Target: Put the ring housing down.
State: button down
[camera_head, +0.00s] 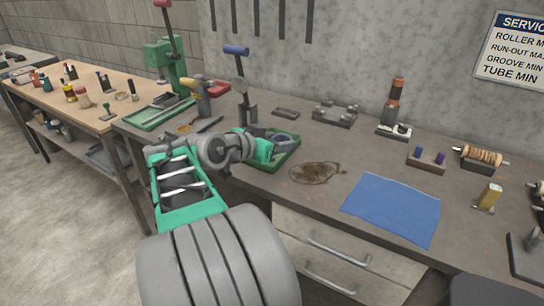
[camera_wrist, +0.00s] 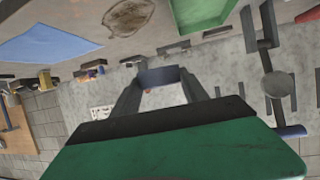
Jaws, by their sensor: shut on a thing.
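My gripper (camera_head: 274,147) is at the end of my green arm, by the green tray (camera_head: 288,158) on the bench. In the wrist view its two dark fingers (camera_wrist: 160,94) are shut on the ring housing (camera_wrist: 158,75), a dark blue-grey band held at the fingertips. In the head view the ring housing (camera_head: 285,139) shows partly, just past the gripper and in line with the tray. I cannot tell from the pictures how high it is above the tray. My gripper and wrist hide part of the tray.
A brown stain (camera_head: 317,172) and a blue cloth (camera_head: 393,208) lie on the bench to the right. A blue-handled lever press (camera_head: 244,90) stands behind the tray. A green press (camera_head: 168,70) is at left. Bare bench top lies between the stain and the back fixtures.

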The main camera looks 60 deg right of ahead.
jog(key=shift+w+d+r+n+t, duration=0.1)
jog(key=shift+w+r+n+t, duration=0.05)
jog(key=shift+w+n+t, duration=0.35)
jog(key=shift+w+d+r+n+t, duration=0.15)
jog(key=shift+w+n+t, duration=0.2)
jog(key=shift+w, duration=0.25)
jog(key=w+d+f, duration=0.2)
jog(key=d+f, duration=0.1)
jog(key=d, duration=0.1)
jog(key=w+d+f+p, duration=0.1)
jog(key=w+d+f, duration=0.1)
jog(key=d+f, duration=0.1)
jog(key=w+d+f, duration=0.2)
jog(key=d+f, duration=0.1)
jog(key=d, duration=0.2)
jog(key=shift+w+f, duration=0.1)
jog(key=shift+f, duration=0.2)
jog(key=f, duration=0.3)
jog(key=shift+w+d+f+p, duration=0.1)
jog(key=shift+d+f+p, duration=0.15)
jog(key=shift+p, duration=0.1)
jog(key=shift+f+b, duration=0.2)
jog(key=shift+b, duration=0.1)
jog(key=c, duration=0.6)
grip_release()
